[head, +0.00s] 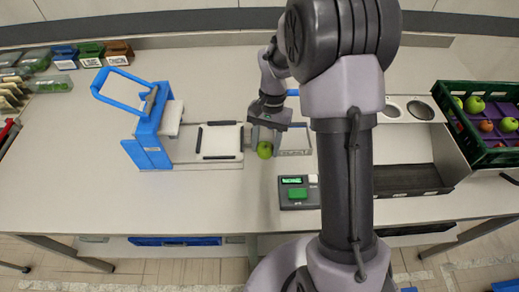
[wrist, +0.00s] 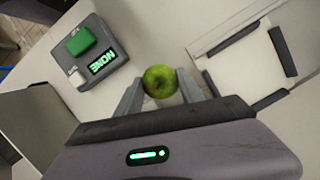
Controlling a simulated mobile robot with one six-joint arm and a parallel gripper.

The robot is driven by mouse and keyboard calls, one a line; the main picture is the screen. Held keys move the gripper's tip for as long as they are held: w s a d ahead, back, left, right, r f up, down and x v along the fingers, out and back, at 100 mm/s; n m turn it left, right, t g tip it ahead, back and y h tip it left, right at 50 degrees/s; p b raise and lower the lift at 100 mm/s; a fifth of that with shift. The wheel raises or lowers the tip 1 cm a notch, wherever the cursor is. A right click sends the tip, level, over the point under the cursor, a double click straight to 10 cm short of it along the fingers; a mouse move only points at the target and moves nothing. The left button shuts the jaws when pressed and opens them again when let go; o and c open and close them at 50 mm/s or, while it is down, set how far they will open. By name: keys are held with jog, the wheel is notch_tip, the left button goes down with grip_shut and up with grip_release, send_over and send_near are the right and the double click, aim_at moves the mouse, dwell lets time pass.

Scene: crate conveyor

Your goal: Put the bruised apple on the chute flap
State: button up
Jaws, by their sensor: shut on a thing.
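My gripper (head: 264,142) is shut on a green apple (head: 264,150), held over the table. In the wrist view the apple (wrist: 160,82) sits between the two grey fingertips (wrist: 158,88), with a small dark spot on top; I cannot tell if this is a bruise or the stem. A pale flat plate with black edge bars (head: 220,141), seemingly the chute flap, lies just left of my gripper, beside a blue frame (head: 150,130). In the wrist view the plate (wrist: 245,72) is to the right of the apple. The apple is apart from it.
A control box (head: 298,194) with a green button stands in front of my gripper; its display reads NONE in the wrist view. A green crate (head: 505,157) of apples is at the right, past a dark belt (head: 405,180). Small labelled bins (head: 90,54) stand back left. The front left table is clear.

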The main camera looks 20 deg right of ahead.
jog(key=w+d+r+m+t+p, duration=0.25)
jog(key=d+m, duration=0.35)
jog(key=m, duration=0.3)
jog(key=w+d+r+m+t+p, duration=0.25)
jog(key=d+m, duration=0.35)
jog(key=m, duration=0.3)
jog(key=shift+g+y, duration=0.3)
jog(key=shift+g, duration=0.1)
jog(key=f+b, duration=0.4)
jog(key=f, duration=0.1)
jog(key=f+b, duration=0.2)
jog(key=b, duration=0.1)
jog(key=shift+s+a+f, duration=0.2)
jog(key=shift+a+f, duration=0.05)
jog(key=shift+a, duration=0.05)
jog(key=shift+r, duration=0.1)
jog(key=o, duration=1.4)
jog(key=shift+o, duration=0.2)
jog(key=shift+r+p, duration=0.1)
jog(key=shift+p, duration=0.2)
